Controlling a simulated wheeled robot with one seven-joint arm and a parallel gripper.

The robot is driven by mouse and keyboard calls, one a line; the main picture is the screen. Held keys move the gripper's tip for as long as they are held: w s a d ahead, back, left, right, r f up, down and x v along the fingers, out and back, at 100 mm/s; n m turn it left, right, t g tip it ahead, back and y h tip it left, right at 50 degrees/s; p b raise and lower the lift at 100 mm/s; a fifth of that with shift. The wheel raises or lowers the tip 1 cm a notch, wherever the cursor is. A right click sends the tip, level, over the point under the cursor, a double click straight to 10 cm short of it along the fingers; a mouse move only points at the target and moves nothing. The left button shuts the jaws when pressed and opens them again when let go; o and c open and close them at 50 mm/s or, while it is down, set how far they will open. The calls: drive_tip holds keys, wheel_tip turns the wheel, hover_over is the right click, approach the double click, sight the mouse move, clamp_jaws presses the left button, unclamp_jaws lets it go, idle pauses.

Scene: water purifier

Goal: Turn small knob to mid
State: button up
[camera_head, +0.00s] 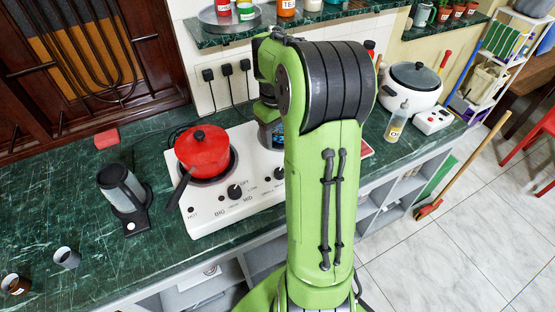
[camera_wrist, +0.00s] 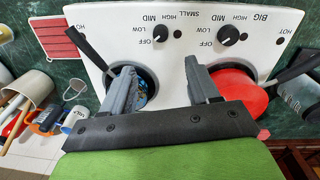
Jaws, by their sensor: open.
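The white two-burner stove (camera_head: 215,222) sits on the counter. Its small knob (camera_wrist: 160,32) is black and shows in the wrist view near the top centre, with OFF, LOW, MID and HIGH marked around it. Its exact pointer angle is too small to tell. In the head view the small knob (camera_head: 279,173) is just left of my arm. My gripper (camera_wrist: 158,68) is open and empty, its two grey fingers apart over the burner side of the stove. The knob lies beyond the fingertips in the picture, roughly between their lines, with no visible contact. My arm hides the gripper in the head view.
The big knob (camera_wrist: 228,35) is close to the right of the small one in the wrist view. A red pot (camera_head: 203,148) stands on the big burner, its handle over the stove's front. A pan with blue contents (camera_wrist: 148,88) is partly hidden behind my left finger.

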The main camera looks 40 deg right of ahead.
sight(280, 172)
drive_tip(key=f+b, duration=0.1)
drive_tip(key=f, duration=0.4)
drive_tip(key=f+b, duration=0.1)
drive_tip(key=f, duration=0.4)
drive_tip(key=f+b, duration=0.1)
drive_tip(key=f, duration=0.5)
drive_tip(key=shift+w+d, duration=0.1)
drive_tip(key=shift+d, duration=0.3)
drive_tip(key=shift+r, duration=0.1)
drive_tip(key=c, duration=1)
